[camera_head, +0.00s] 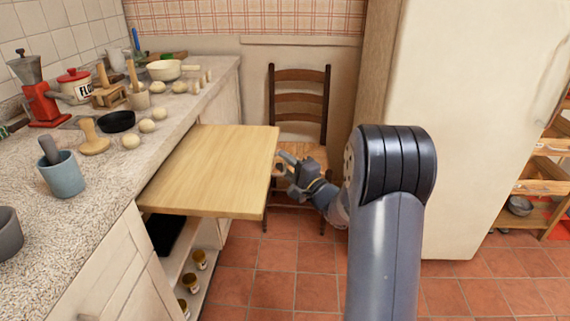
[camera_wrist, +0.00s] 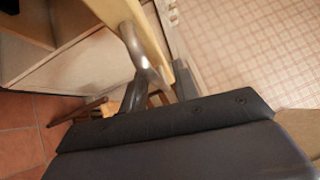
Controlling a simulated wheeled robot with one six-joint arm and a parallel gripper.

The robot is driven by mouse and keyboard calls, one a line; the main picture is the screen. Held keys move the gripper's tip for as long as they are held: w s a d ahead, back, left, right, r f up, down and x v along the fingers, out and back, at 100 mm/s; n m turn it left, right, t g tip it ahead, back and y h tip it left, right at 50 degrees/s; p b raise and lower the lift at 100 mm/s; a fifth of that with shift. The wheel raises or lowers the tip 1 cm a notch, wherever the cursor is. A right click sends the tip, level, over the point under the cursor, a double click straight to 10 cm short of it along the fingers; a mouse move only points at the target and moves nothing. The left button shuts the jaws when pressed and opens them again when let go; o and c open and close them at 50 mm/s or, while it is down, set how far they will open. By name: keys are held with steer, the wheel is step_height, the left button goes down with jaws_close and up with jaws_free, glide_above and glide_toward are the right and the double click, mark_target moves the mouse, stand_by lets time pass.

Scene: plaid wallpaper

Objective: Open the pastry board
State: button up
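The pastry board (camera_head: 215,165) is a flat, light wooden board. It sticks far out from under the countertop, level, over the floor. My gripper (camera_head: 281,168) is at the board's outer right edge, with its fingers close to that edge. In the wrist view the pale board (camera_wrist: 133,14) runs down from the top to the grey fingers (camera_wrist: 160,75). One finger overlaps the board's edge there. I cannot tell whether the fingers touch or clasp the board, and the dark gripper body hides part of the view.
A wooden chair (camera_head: 300,105) stands just behind the board and my gripper. A cream fridge (camera_head: 465,150) is at the right. The counter (camera_head: 185,98) holds dough balls, a red grinder (camera_head: 40,95) and a mortar (camera_head: 62,173). Open shelves with jars (camera_head: 199,260) lie below the board. Tiled floor is clear in front.

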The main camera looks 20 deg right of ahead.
steer(key=p+v, duration=0.1)
steer(key=v, duration=0.9)
steer(key=shift+s, duration=0.4)
steer(key=shift+d+f, duration=0.1)
steer(key=shift+s+a+b+x, duration=0.15)
steer(key=shift+a+b+x, duration=0.2)
steer(key=shift+x, duration=1.8)
steer(key=shift+s+a+b+x, duration=0.1)
steer(key=shift+a+b+x, duration=0.2)
steer(key=shift+x, duration=1.8)
steer(key=shift+s+a+b+x, duration=0.2)
steer(key=shift+b+x, duration=0.15)
steer(key=shift+x, duration=1.8)
